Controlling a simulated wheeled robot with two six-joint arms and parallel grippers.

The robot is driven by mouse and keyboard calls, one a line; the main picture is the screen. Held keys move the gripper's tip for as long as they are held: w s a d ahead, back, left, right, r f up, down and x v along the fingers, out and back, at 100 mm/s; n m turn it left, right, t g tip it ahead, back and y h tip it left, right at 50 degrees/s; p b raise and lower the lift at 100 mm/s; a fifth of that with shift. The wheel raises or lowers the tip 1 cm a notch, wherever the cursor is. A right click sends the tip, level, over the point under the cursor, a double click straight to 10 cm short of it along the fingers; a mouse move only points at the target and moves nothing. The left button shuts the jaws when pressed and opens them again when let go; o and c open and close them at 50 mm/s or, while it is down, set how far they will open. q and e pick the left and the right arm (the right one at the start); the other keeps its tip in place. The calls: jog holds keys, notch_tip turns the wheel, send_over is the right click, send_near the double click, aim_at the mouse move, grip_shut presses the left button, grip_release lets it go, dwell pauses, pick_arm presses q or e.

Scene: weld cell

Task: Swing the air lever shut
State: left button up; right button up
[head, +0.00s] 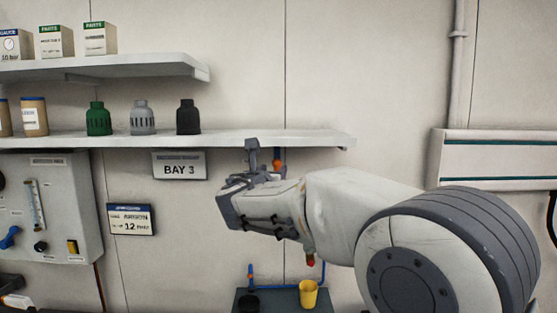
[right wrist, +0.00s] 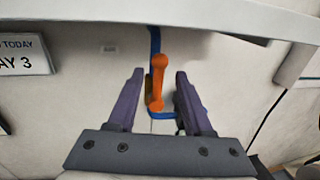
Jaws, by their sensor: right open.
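The air lever is an orange handle on a blue pipe on the back wall. In the right wrist view the lever (right wrist: 158,78) stands nearly upright in the picture, between the two fingers of my right gripper (right wrist: 160,90), with gaps on both sides. In the head view only a bit of the orange lever (head: 277,166) shows, behind my right gripper (head: 241,180), which hides the rest. My right gripper is open and holds nothing. I cannot tell how deep the lever sits between the fingers. My left gripper is not in view.
A shelf (head: 325,139) with several bottles runs just above my right gripper. The BAY 3 sign (head: 180,166) hangs left of it. A panel (head: 75,215) with a blue knob is at far left. A yellow cup (head: 308,293) stands below my right arm.

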aim_at(276, 165)
jog(key=w, duration=0.1)
jog(key=w+p, duration=0.1)
jog(key=w, duration=0.1)
jog(key=w+p, duration=0.1)
jog(key=shift+w+d+r, duration=0.2)
jog(key=shift+w+d, duration=0.05)
jog(key=shift+d, duration=0.15)
jog(key=shift+w+d+f+p, duration=0.15)
jog(key=shift+w+p, duration=0.15)
jog(key=shift+w, duration=0.45)
grip_shut()
dwell(0.5)
